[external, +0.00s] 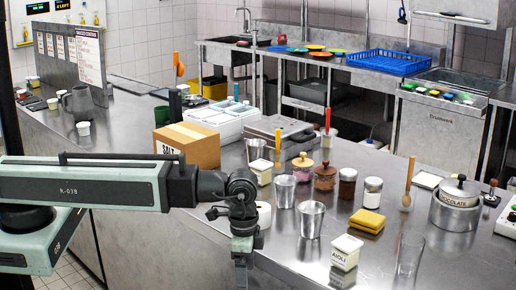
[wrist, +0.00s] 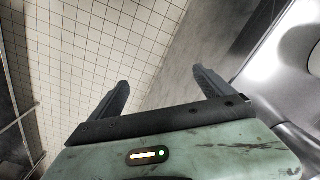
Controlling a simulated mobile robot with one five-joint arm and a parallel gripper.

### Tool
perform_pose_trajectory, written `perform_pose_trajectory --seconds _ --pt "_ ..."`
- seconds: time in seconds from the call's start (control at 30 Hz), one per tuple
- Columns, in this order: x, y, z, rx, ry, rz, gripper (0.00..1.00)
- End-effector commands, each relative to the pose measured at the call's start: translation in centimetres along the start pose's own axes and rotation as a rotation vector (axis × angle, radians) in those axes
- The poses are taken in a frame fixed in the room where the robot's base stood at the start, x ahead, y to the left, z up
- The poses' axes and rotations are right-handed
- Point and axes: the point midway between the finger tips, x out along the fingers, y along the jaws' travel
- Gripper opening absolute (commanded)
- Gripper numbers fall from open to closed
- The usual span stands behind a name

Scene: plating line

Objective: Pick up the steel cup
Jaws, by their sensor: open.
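Several shiny metal cups stand upright on the steel counter in the external view: one steel cup (external: 311,219) at the front, another steel cup (external: 284,191) just behind it, and a third (external: 256,150) farther back near the box. My gripper (external: 242,268) hangs at the front edge of the counter, left of the cups and apart from them; its tips are hard to see there. In the wrist view my gripper (wrist: 163,85) has its two fingers spread wide with nothing between them. No cup can be made out in the wrist view.
Near the cups stand an aioli tub (external: 345,253), a clear glass (external: 409,255), yellow sponges (external: 367,221), spice jars (external: 348,188) and a cardboard salt box (external: 187,146). A white round item (external: 262,215) is partly behind my wrist. Tiled floor (wrist: 90,45) fills much of the wrist view.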

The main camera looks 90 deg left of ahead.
Motion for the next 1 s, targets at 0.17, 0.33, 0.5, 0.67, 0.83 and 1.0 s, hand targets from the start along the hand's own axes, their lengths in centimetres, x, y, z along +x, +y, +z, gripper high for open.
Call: perform_pose_trajectory --seconds 0.17,0.33,0.5,0.67,0.83,1.0 --pt "-4.7 5.5 -8.3 0.252 0.029 -0.002 0.92" --pt "-6.9 9.9 -12.9 0.429 0.049 -0.004 0.92" --pt "-8.8 14.2 -16.6 0.577 0.067 -0.007 0.92" --pt "-10.5 17.8 -19.7 0.699 0.082 -0.011 0.92" --pt "-10.7 9.2 -21.5 0.634 0.060 -0.014 0.92" --pt "-11.6 0.7 -23.0 0.582 0.038 -0.013 0.92"
